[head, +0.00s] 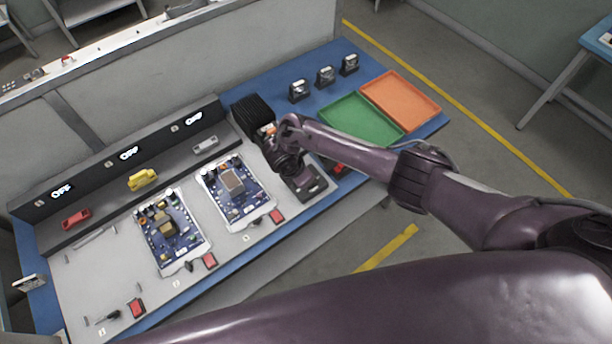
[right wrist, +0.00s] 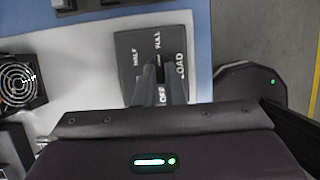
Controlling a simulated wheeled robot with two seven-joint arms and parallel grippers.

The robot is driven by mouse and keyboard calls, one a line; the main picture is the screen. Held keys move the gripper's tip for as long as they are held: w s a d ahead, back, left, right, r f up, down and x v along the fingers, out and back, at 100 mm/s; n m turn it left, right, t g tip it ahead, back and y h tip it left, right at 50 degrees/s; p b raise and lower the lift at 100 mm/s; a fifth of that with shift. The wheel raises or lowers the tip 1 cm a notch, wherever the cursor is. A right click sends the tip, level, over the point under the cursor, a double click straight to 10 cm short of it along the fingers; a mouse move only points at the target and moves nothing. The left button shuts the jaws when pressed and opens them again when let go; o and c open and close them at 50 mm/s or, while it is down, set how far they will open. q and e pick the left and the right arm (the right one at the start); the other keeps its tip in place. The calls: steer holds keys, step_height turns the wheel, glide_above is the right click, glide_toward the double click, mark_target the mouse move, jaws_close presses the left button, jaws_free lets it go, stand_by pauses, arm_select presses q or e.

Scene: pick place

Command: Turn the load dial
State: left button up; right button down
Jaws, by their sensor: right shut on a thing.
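The load dial is on a dark panel (right wrist: 130,44) in the right wrist view, lettered HALF, FULL, OFF and LOAD in white. My right gripper (right wrist: 160,74) is over the panel, its two fingers shut on the dial's knob between the FULL and OFF marks. The fingers cover most of the knob, so I cannot tell its exact setting. In the head view my right arm reaches in from the right, and the gripper (head: 290,165) is low at the right end of the grey bench top, hiding the dial. My left gripper is not in view.
Two blue circuit boards (head: 172,232) (head: 236,192) lie on the bench top (head: 110,265). Several displays on the back panel read OFF (head: 129,153). Green (head: 362,119) and orange (head: 400,99) trays are beyond my right arm. A fan (right wrist: 18,84) is left of the dial panel.

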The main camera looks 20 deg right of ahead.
steer(key=shift+w+r, duration=0.15)
steer(key=shift+w, duration=0.05)
steer(key=c, duration=1.5)
jaws_free()
steer(key=shift+s, duration=0.15)
steer(key=p+v, duration=0.2)
steer(key=v, duration=0.5)
steer(key=shift+a+r, duration=0.15)
steer(key=shift+r, duration=0.15)
steer(key=shift+s, duration=0.1)
